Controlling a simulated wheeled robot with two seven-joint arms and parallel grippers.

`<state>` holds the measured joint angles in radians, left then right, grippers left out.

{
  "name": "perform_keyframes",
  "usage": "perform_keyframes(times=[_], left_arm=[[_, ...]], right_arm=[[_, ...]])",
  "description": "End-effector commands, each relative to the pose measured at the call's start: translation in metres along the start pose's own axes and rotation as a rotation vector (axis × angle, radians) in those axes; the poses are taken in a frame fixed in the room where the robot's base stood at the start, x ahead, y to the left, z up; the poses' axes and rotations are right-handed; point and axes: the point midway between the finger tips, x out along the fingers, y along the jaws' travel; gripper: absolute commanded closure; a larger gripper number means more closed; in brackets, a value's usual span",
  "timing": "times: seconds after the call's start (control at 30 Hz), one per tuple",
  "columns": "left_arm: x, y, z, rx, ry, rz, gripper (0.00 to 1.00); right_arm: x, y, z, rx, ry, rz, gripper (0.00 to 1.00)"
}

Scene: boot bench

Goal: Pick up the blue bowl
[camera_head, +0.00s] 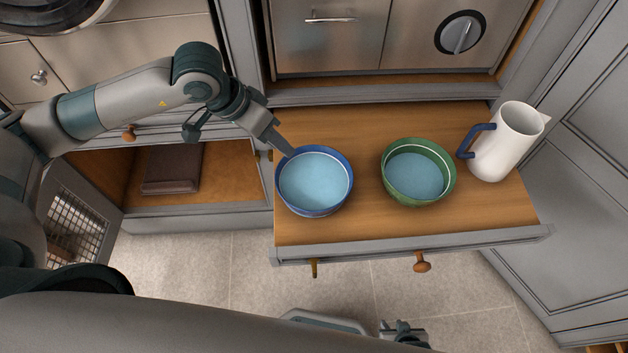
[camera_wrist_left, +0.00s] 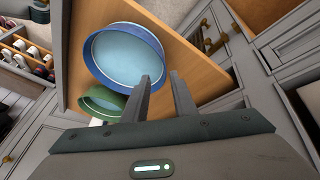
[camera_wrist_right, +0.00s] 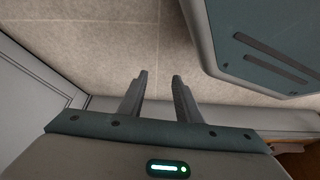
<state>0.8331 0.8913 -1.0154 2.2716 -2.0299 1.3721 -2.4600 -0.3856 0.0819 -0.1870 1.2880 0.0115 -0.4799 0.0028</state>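The blue bowl (camera_head: 315,182), with a pale blue inside, sits upright at the left of a pulled-out wooden drawer. It also shows in the left wrist view (camera_wrist_left: 127,57). My left gripper (camera_head: 284,148) is at the bowl's upper-left rim in the head view. In the left wrist view this gripper (camera_wrist_left: 164,80) is open, its fingers apart close to the rim. One finger overlaps the bowl's edge and the other appears outside it; I cannot tell whether they touch. My right gripper (camera_wrist_right: 160,77) is open and empty over the tiled floor, away from the bowl.
A green bowl (camera_head: 418,172) stands right of the blue bowl with a gap between. A white pitcher (camera_head: 507,142) with a blue handle stands at the drawer's right end. A stainless appliance (camera_head: 330,37) is behind. An open cabinet at left holds a brown item (camera_head: 172,168).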

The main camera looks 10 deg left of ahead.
Motion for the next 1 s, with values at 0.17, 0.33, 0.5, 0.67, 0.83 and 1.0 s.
perform_keyframes(times=[0.17,0.33,0.5,0.67,0.83,1.0], left_arm=[[0.018,0.0,0.0,-0.002,0.0,0.0,0.75],[0.022,0.0,0.0,-0.001,0.001,0.0,0.75],[0.022,0.0,0.0,-0.001,0.001,-0.001,0.75],[0.024,-0.001,0.001,-0.001,-0.001,0.0,0.75],[0.039,-0.003,0.006,-0.003,-0.003,0.0,0.75],[0.06,-0.005,0.009,-0.003,-0.003,0.002,0.75]], right_arm=[[-0.001,-0.003,-0.006,-0.002,0.028,-0.003,0.69],[-0.001,-0.004,-0.006,-0.002,0.035,-0.004,0.69],[-0.001,-0.004,-0.006,-0.002,0.034,-0.004,0.69],[-0.003,-0.004,-0.008,-0.002,0.04,-0.004,0.69],[-0.005,-0.011,-0.017,-0.008,0.087,-0.012,0.69],[-0.008,-0.017,-0.025,-0.012,0.141,-0.019,0.69]])
